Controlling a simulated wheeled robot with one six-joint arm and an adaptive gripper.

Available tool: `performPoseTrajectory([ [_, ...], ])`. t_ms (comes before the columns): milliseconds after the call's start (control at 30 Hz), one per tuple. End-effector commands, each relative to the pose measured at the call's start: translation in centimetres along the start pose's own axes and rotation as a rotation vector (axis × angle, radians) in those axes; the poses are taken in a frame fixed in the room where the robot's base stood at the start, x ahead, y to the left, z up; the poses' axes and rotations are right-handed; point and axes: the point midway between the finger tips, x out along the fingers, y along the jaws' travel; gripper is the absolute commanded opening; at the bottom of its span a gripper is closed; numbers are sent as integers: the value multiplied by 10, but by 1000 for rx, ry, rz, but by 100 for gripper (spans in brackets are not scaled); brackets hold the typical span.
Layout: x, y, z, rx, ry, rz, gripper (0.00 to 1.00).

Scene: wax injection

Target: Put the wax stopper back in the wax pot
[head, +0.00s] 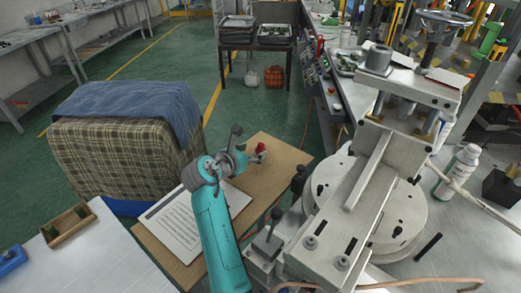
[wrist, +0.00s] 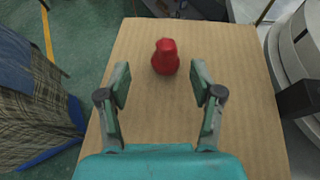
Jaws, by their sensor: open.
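The red stopper (wrist: 165,58) stands on the brown board-topped table, with a wide base and a narrower top. It also shows small in the head view (head: 261,147), partly hidden by my gripper (head: 251,155). In the wrist view my gripper (wrist: 160,82) is open and empty. Its two fingers are spread wide, and the stopper sits just beyond the fingertips, roughly centred between them. No opening that is clearly the wax pot shows; a round grey machine (head: 400,215) stands to the right in the head view.
The brown tabletop (head: 285,150) is mostly clear, with a printed sheet (head: 178,230) on it. A cloth-covered block (head: 125,145) stands at left. The machine's grey frame (head: 345,200) rises close at right. A wooden tray (head: 70,223) lies at lower left.

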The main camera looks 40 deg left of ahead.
Motion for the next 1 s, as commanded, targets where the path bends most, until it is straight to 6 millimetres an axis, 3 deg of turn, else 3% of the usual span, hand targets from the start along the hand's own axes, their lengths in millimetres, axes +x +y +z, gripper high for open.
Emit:
performPoseTrajectory([
  [300, 41, -6, -1, 0, 0, -1, 65],
  [633, 46, -6, -2, 0, 0, 0, 65],
  [867, 46, -6, -2, 0, 0, 0, 8],
  [1000, 46, -6, -2, 0, 0, 0, 8],
])
